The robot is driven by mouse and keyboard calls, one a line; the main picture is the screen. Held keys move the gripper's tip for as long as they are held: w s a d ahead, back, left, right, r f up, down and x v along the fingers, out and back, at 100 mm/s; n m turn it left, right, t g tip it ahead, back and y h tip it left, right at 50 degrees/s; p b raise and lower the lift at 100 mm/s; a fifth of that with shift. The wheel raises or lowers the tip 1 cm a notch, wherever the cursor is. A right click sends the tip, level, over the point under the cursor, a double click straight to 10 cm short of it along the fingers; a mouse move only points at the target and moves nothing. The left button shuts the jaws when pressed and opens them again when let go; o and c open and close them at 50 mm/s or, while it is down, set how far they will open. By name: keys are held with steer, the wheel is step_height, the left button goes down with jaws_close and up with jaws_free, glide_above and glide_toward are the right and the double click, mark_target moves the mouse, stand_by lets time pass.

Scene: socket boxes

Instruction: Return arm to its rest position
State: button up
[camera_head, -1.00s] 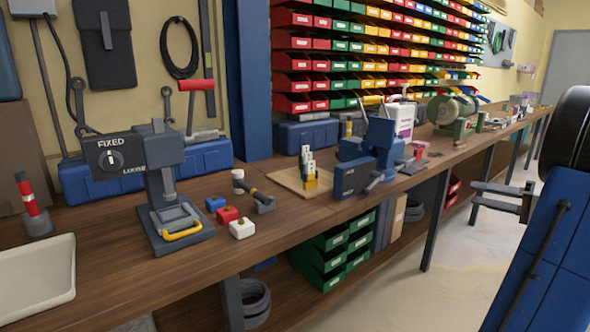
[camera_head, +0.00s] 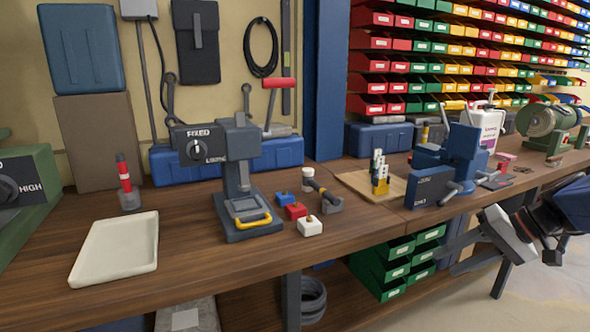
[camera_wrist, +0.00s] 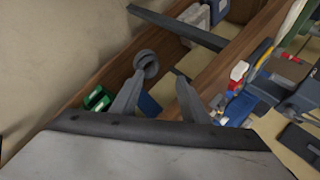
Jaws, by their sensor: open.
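My gripper (camera_head: 472,242) is at the right of the head view, in front of the bench's front edge, with its two grey fingers apart and nothing between them. My blue and black arm runs from it to the right edge of the picture. In the wrist view my gripper (camera_wrist: 160,82) also shows its two fingers apart and empty, with the bench and floor tilted beyond them.
The bench (camera_head: 190,270) carries a white tray (camera_head: 115,250), a grey press (camera_head: 237,165), small coloured blocks (camera_head: 297,212) and a blue vise (camera_head: 460,155). Green bins (camera_head: 380,275) sit on the shelf below, near my gripper. Open floor lies at lower right.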

steer(key=s+a+f+n+h, duration=0.1)
steer(key=s+a+f+h, duration=0.2)
steer(key=s, duration=0.4)
steer(key=s+a+f+n+h, duration=0.2)
steer(key=s+a+f+h, duration=0.1)
steer(key=s+a, duration=0.3)
steer(key=shift+s+f+n+h, duration=0.15)
steer(key=shift+s+n+h, duration=0.25)
steer(key=shift+s, duration=0.55)
